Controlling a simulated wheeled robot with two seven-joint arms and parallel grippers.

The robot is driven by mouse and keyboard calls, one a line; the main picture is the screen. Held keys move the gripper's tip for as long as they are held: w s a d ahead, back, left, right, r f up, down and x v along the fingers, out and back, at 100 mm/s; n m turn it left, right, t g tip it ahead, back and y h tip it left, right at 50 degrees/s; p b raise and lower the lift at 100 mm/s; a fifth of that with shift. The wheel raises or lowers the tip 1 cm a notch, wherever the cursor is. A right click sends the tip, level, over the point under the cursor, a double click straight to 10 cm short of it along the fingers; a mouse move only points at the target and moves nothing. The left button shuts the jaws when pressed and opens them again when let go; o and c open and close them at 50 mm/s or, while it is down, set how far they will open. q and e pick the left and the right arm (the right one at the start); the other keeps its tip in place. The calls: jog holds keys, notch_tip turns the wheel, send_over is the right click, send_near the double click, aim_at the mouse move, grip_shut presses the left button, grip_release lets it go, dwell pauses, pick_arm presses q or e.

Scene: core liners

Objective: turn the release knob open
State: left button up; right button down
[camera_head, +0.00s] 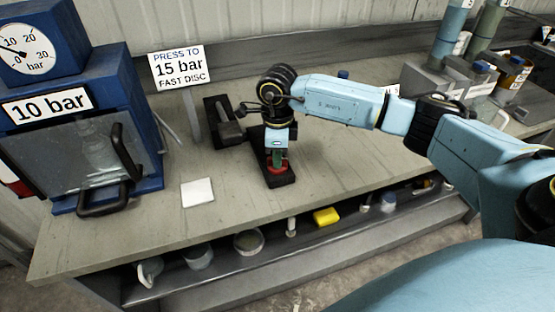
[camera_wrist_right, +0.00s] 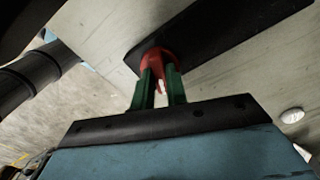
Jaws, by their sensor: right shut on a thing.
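The red release knob (camera_head: 277,169) sits on a black base (camera_head: 284,181) on the bench, below my right gripper (camera_head: 276,160). The gripper points down at it from above. In the right wrist view the red knob (camera_wrist_right: 157,62) is between the green fingers of my right gripper (camera_wrist_right: 160,75), which are shut on it. The fingers cover part of the knob, so how far it is turned cannot be told. My left gripper is not in view.
A blue press cabinet (camera_head: 150,115) with a "10 bar" sign stands at the left. A black lever block (camera_head: 224,122) is close behind the knob. A white square (camera_head: 197,192) lies on the bench. Grey blocks with cylinders (camera_head: 432,78) stand at the back right. The bench front is clear.

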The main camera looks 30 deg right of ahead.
jog(key=shift+n+b, duration=1.1)
jog(key=shift+n, duration=1)
jog(key=c, duration=1.4)
grip_release()
